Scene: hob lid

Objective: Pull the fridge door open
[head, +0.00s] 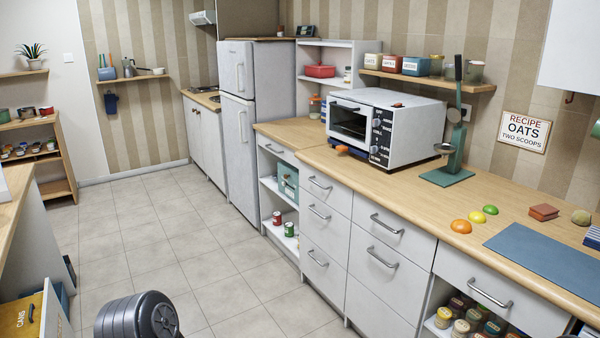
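The grey-white fridge (275,90) stands at the back, between the hob counter and the lower counter run. Its upper door (229,65) and its taller lower door (236,165) both look shut. Each door has a vertical bar handle: the upper handle (240,78) and the lower handle (242,126). Neither of my grippers is in view, and nothing touches the fridge.
Tiled floor (150,240) is clear in front of the fridge. A drawer cabinet (385,240) runs along the right. An open shelf with cans (289,229) adjoins the fridge. A white oven (400,125) stands on the wooden counter. A yellow CANS box (22,315) is at lower left.

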